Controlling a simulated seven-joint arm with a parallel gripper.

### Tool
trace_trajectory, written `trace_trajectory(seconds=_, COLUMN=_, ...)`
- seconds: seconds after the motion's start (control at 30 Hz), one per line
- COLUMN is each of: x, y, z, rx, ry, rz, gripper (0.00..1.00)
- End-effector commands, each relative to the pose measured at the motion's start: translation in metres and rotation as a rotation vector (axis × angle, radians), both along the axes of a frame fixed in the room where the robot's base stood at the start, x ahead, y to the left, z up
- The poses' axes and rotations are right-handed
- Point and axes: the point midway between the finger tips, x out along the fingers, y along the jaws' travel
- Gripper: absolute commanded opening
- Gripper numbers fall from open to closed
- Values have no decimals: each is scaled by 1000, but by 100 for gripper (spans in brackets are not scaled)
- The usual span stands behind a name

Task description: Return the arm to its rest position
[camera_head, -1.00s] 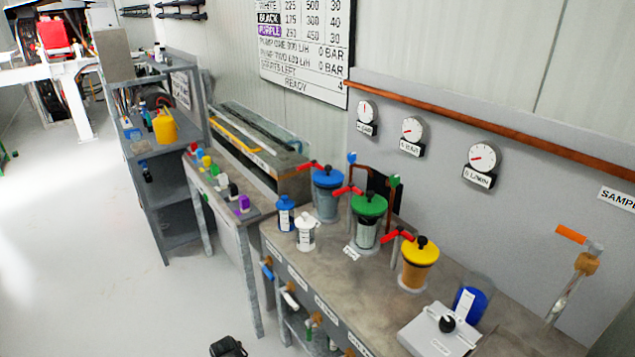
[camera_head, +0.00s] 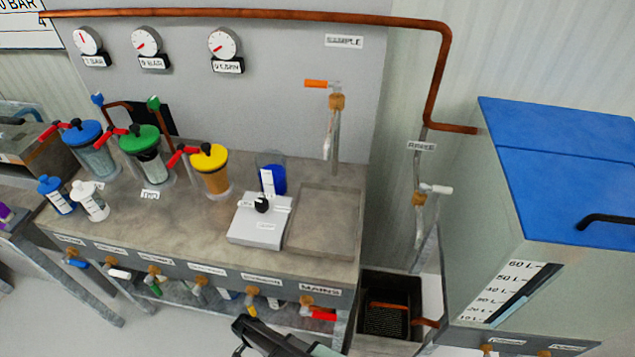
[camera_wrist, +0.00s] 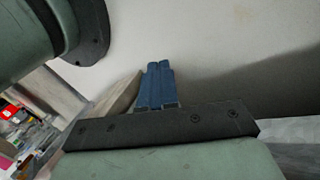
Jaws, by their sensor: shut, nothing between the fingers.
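My gripper shows in the wrist view, where its two blue fingers (camera_wrist: 157,82) are pressed together with nothing between them. They stand in front of a plain pale surface. A dark part of my arm with a pale green link shows at the bottom edge of the head view, in front of the bench (camera_head: 215,220). I cannot pick out the fingertips in the head view.
A blue-topped tank (camera_head: 560,160) stands right, beside a dark basin (camera_head: 388,310).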

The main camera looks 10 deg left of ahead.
Motion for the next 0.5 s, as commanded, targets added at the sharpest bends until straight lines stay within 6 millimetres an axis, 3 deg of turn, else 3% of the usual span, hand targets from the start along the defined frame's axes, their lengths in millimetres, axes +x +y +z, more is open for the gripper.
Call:
trace_trajectory(seconds=0.03, x=0, y=-17, z=-6, rx=-22, ry=2, rz=-50, gripper=0)
trace_trajectory(seconds=0.23, x=-9, y=-66, z=-14, rx=-92, ry=27, rz=-262, gripper=0)
trace_trajectory(seconds=0.5, x=-33, y=-98, z=3, rx=-135, ry=120, rz=-518, gripper=0)
